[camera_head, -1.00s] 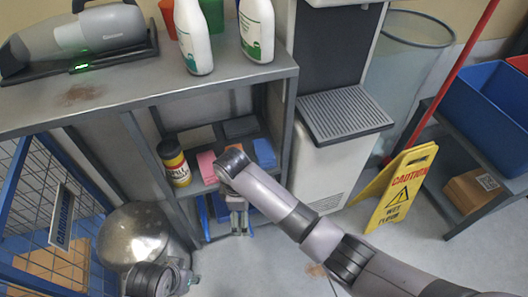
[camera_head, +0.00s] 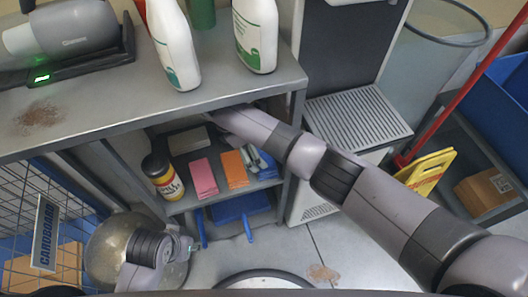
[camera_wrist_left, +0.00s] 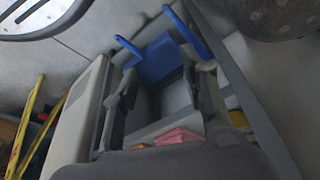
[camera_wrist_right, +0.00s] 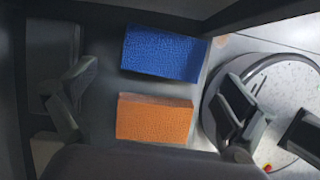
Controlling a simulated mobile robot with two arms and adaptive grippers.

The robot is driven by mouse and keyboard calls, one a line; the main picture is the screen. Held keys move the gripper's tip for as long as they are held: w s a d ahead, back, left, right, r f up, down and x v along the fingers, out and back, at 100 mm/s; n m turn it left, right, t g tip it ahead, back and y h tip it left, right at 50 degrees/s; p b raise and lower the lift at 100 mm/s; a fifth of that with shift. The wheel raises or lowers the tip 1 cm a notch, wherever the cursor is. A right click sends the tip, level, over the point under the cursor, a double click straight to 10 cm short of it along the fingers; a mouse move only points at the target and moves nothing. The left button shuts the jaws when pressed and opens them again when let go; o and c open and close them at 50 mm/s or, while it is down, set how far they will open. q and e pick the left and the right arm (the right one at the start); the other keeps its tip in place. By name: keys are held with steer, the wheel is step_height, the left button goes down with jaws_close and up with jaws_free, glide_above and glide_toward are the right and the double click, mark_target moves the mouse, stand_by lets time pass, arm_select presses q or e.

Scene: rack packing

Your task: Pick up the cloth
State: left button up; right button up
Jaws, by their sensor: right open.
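On the cabinet's middle shelf lie a pink block (camera_head: 203,177), an orange block (camera_head: 234,168) and a blue one, partly hidden in the head view. I cannot tell which is the cloth. The right wrist view shows the blue block (camera_wrist_right: 163,53) and the orange block (camera_wrist_right: 154,119) with rough, sponge-like surfaces. My right gripper (camera_wrist_right: 155,105) reaches into the shelf, open and empty above them, one finger on either side. My left gripper (camera_wrist_left: 163,100) is open and empty, low in front of the cabinet.
A yellow-and-black bottle (camera_head: 163,177) stands left of the blocks. A blue dustpan-like item (camera_head: 240,207) is on the lower level. White bottles (camera_head: 257,35) stand on the cabinet top (camera_head: 110,105). A yellow caution sign (camera_head: 430,170) is at right, and a wire cage (camera_head: 20,190) at left.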

mark_target(264, 157)
steer(key=shift+s+d+b+x, duration=0.15)
steer(key=shift+b+x, duration=0.35)
steer(key=shift+x, duration=1.1)
steer(key=shift+s+d+b+x, duration=0.1)
steer(key=shift+b+x, duration=0.35)
steer(key=shift+x, duration=1.1)
arm_select(q)
steer(key=v, duration=0.5)
steer(key=shift+s+a+r, duration=0.1)
steer(key=shift+s+r, duration=0.1)
steer(key=shift+r, duration=0.05)
arm_select(e)
steer(key=shift+r, duration=0.1)
steer(key=c, duration=0.8)
